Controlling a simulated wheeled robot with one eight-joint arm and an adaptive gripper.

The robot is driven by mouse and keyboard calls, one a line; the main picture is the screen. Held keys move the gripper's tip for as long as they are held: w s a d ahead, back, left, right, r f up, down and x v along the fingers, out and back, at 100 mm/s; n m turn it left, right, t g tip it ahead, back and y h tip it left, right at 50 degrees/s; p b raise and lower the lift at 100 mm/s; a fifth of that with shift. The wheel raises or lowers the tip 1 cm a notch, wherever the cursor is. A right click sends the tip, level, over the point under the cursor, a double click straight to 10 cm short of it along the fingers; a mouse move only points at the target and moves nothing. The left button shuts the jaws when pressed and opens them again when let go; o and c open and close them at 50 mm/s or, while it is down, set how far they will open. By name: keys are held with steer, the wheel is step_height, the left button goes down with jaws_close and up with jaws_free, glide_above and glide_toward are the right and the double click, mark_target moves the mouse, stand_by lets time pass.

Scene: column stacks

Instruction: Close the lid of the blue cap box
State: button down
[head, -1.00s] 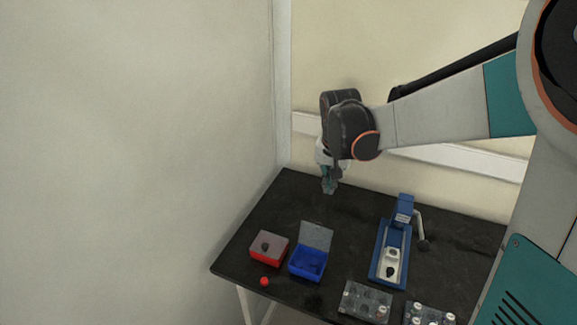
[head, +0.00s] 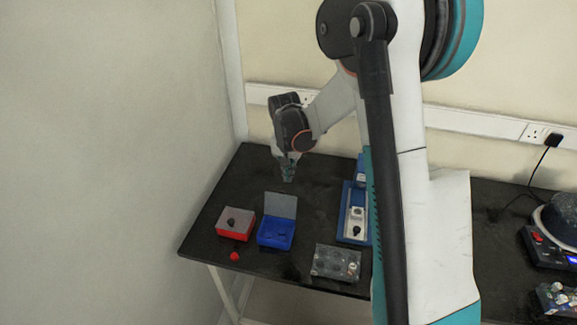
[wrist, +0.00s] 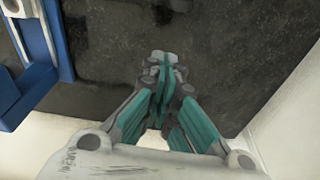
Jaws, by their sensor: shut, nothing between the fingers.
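The blue cap box (head: 275,234) stands on the black table with its grey see-through lid (head: 281,205) raised at the back, leaning a little backward. Dark shapes show inside the box, too small to make out. My gripper (head: 288,178) is above the table, behind the raised lid and apart from it. In the wrist view my gripper (wrist: 168,62) has its teal fingers together, with nothing between them. The box is not in the wrist view.
A red box (head: 235,231) with its lid down and a dark knob stands left of the blue box. A red cap (head: 234,256) lies in front. A blue press (head: 353,222) and a clear tray (head: 336,263) stand to the right. The table's back left is clear.

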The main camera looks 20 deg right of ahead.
mark_target(281, 203)
steer(key=s+a, duration=0.1)
steer(key=s+a+f+b, duration=0.1)
steer(key=s, duration=0.1)
steer(key=shift+a, duration=0.15)
stand_by(0.6)
